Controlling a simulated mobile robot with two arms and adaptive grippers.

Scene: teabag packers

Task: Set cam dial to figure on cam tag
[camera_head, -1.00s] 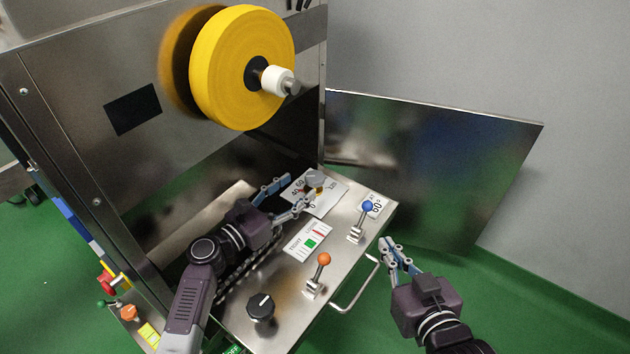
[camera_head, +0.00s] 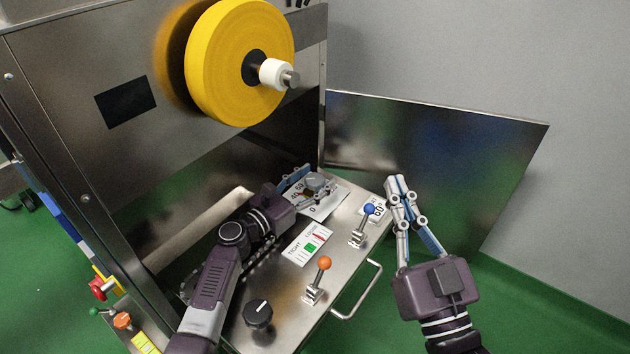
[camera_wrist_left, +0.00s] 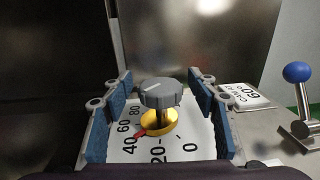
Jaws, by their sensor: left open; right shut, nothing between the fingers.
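The cam dial (camera_head: 315,181) is a grey knob with a white line on a gold base, on the machine's steel shelf. In the left wrist view the dial (camera_wrist_left: 160,93) stands over a white scale plate (camera_wrist_left: 172,148), and its red pointer lies near 40. The cam tag (camera_head: 373,209) is a white card to its right; in the left wrist view the tag (camera_wrist_left: 246,95) shows 60°. My left gripper (camera_head: 308,187) is open, with its blue-padded fingers on either side of the knob, visibly apart from it. My right gripper (camera_head: 398,184) is shut and empty, right of the tag.
A blue-knobbed lever (camera_head: 369,210) stands beside the tag, and an orange-knobbed lever (camera_head: 324,264) nearer me. A black knob (camera_head: 258,313) and a tight/loose card (camera_head: 307,246) share the shelf. A handle (camera_head: 360,295) sticks out at the front edge. A yellow roll (camera_head: 225,65) hangs above.

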